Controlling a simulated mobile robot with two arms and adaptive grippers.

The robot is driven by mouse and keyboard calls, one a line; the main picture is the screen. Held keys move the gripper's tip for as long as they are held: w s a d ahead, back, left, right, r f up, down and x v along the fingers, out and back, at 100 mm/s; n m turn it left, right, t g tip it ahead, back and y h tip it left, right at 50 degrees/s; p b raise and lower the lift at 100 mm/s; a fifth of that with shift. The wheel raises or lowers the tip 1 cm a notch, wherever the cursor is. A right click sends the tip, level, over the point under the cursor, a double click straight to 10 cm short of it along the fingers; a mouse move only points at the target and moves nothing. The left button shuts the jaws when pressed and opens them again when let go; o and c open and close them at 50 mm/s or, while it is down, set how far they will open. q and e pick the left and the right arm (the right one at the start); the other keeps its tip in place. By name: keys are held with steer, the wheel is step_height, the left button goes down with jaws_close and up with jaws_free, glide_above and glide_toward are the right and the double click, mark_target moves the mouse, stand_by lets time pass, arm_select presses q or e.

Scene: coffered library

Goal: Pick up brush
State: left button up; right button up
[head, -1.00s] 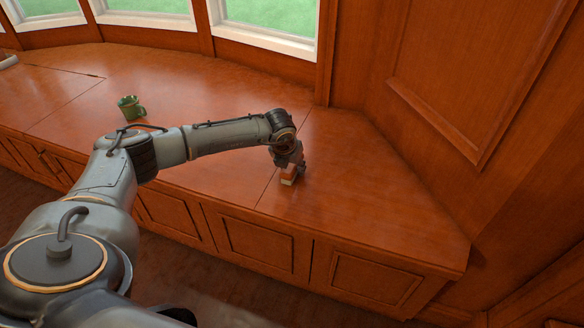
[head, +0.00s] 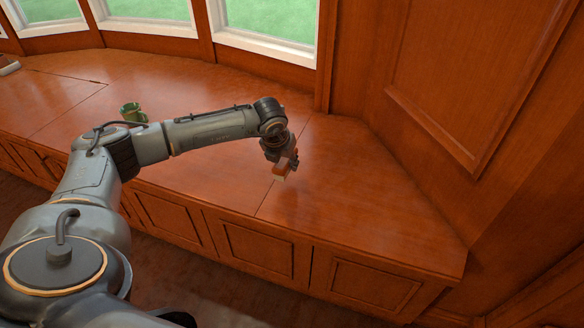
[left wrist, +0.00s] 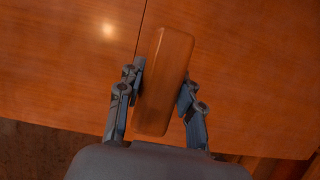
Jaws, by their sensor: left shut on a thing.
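The brush (left wrist: 165,82) has an orange-brown wooden block body. In the left wrist view it lies lengthwise between the two fingers of my left gripper (left wrist: 159,100), which are shut on its sides. Part of the brush is hidden by the fingers in the head view. My right gripper is not in view.
The wooden window bench (head: 365,200) is bare to the right of the gripper. A panelled wall (head: 480,80) rises at the right, and windows line the back.

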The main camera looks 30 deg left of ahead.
arm_select(q)
steer(key=s+a+r, duration=0.2)
steer(key=s+r, duration=0.1)
steer(key=s, duration=0.2)
steer(key=s+a+r+p, duration=0.1)
steer(key=s+a+r, duration=0.1)
steer(key=s+r, duration=0.2)
steer(key=shift+s+a+r, duration=0.15)
steer(key=shift+s+a, duration=0.1)
steer(key=shift+s, duration=0.7)
